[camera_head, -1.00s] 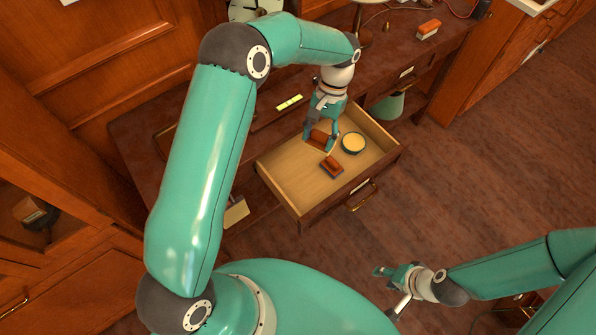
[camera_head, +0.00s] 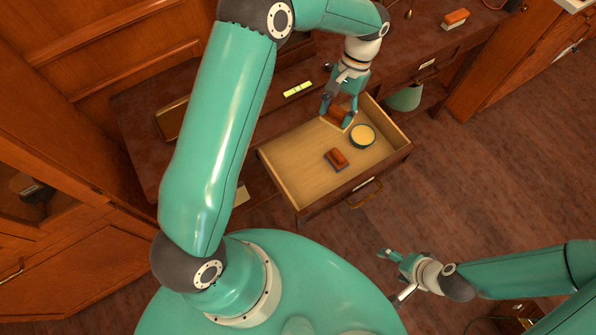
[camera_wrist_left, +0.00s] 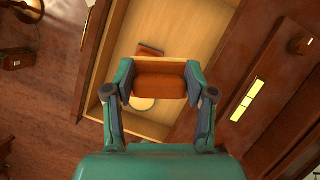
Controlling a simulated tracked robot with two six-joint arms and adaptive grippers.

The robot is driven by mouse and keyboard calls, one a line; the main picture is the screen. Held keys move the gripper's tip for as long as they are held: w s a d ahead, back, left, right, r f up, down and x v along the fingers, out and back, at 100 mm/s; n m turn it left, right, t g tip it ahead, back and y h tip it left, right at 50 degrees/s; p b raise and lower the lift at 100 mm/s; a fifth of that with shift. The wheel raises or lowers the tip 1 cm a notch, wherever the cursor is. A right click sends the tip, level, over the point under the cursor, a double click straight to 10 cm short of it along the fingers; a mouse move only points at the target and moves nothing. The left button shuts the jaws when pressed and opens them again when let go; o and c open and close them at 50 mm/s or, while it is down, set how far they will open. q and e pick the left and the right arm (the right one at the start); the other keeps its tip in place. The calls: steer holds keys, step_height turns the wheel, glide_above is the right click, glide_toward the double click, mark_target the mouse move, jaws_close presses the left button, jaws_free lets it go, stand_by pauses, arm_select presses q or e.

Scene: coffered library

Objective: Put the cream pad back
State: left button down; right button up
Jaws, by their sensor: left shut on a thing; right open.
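My left gripper (camera_head: 338,112) is shut on a reddish-brown block (camera_head: 337,116), over the far end of the open drawer (camera_head: 300,190). The block also shows between both fingers in the left wrist view (camera_wrist_left: 160,82); it looks raised above the drawer floor, but its underside is mostly hidden. A second brown block (camera_head: 336,159) lies in the drawer. A round tin with a cream top (camera_head: 362,136) sits beside it, partly covered in the wrist view (camera_wrist_left: 142,103). My right gripper (camera_head: 392,274) is open and empty, in front of the drawer.
A yellow-green vial level (camera_head: 298,89) lies on the desk behind the drawer. The drawer's front left floor is bare. A green conical thing (camera_head: 404,98) is right of the drawer.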

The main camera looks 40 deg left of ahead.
arm_select(q)
steer(key=s+a+f+m+y+b, duration=0.15)
steer(key=s+a+m+b, duration=0.3)
steer(key=s+b, duration=1)
steer(key=w+f+b, duration=0.1)
steer(key=f+b, duration=0.1)
steer(key=f, duration=0.4)
steer(key=w+f+b, duration=0.1)
steer(key=f+b, duration=0.1)
steer(key=f, duration=0.4)
steer(key=w+f+b, duration=0.1)
steer(key=f+b, duration=0.1)
steer(key=f, duration=0.5)
steer(key=shift+w+f, duration=0.1)
steer(key=shift+w, duration=0.3)
steer(key=shift+f+b, duration=0.1)
steer(key=shift+b, duration=0.25)
steer(key=shift+c, duration=1.9)
jaws_free()
